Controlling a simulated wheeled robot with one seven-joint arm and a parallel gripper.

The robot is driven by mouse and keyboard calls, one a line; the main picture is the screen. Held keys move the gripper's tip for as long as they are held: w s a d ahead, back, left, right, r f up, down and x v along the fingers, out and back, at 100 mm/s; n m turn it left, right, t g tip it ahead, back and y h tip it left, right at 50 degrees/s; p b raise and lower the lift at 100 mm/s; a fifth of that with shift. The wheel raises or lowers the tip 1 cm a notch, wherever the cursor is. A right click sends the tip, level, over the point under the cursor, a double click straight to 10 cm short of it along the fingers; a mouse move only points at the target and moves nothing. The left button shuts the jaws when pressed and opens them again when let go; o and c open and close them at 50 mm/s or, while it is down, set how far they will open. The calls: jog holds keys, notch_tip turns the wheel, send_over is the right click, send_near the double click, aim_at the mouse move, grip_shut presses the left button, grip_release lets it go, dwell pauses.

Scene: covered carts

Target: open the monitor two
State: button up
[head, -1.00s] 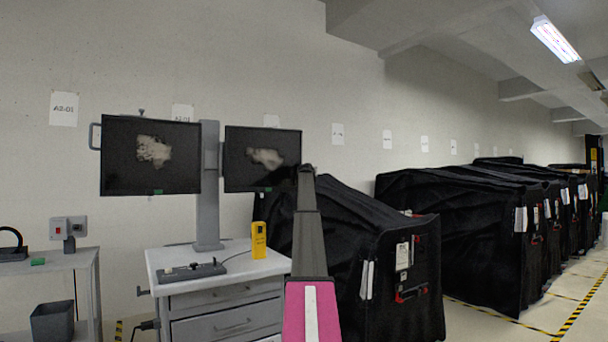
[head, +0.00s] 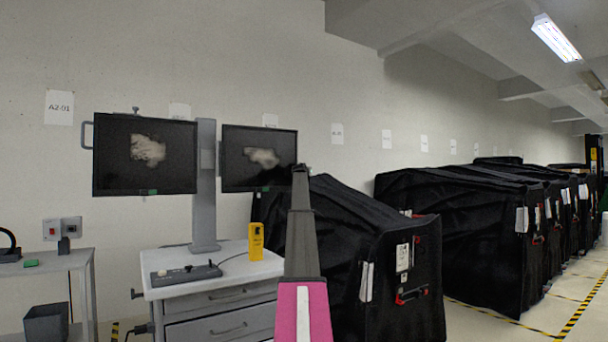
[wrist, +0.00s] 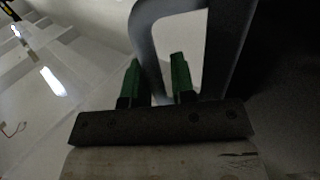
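Two dark flat monitors hang on a grey column (head: 205,190): a left monitor (head: 115,175) and a right monitor (head: 235,172). Each shows a pale blurred picture. No number is readable on either. The left one has a grey side handle (head: 87,135). One bar of a grey loop handle (wrist: 146,50) appears between the fingers, with a gap on each side. A dark panel fills the right of that view.
A white-topped drawer cart (head: 215,268) stands below the monitors with a control box (head: 186,273) and a yellow device (head: 256,241). Black covered carts (head: 400,265) line the right. A small grey table (head: 60,262) is at left. Floor is free at far right.

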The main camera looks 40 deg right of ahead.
jog(key=shift+s, duration=0.1)
jog(key=v, duration=1)
jog(key=shift+s+a, duration=0.2)
jog(key=shift+a, duration=0.05)
